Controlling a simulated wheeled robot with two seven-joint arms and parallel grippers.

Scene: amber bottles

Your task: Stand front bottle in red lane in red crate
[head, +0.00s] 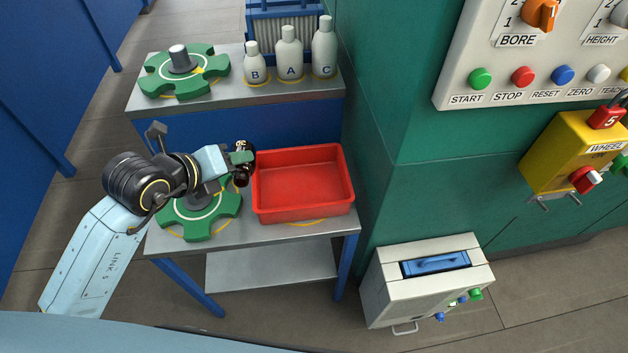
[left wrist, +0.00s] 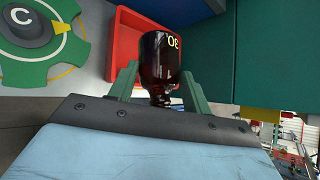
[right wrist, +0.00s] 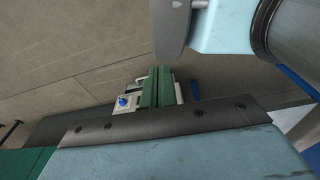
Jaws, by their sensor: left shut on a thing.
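My left gripper (head: 243,160) is shut on a dark amber bottle (head: 241,180), just off the left side of the red crate (head: 303,216). In the left wrist view the green fingers (left wrist: 157,88) hold the bottle (left wrist: 161,60) between them. Its label reads "30." upside down there, and its narrow neck points toward the bottom of the picture. I cannot tell its exact tilt. The crate (left wrist: 128,62) shows behind it, and its visible floor looks empty in the head view. My right gripper (right wrist: 156,87) shows only in the right wrist view; its green fingers look closed together and empty.
A green star wheel (head: 200,222) lies left of the crate on the grey table. A back shelf holds another star wheel (head: 190,85) and white bottles B (head: 254,68), A (head: 289,57) and C (head: 324,50). A green machine wall (head: 390,200) rises close on the right.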

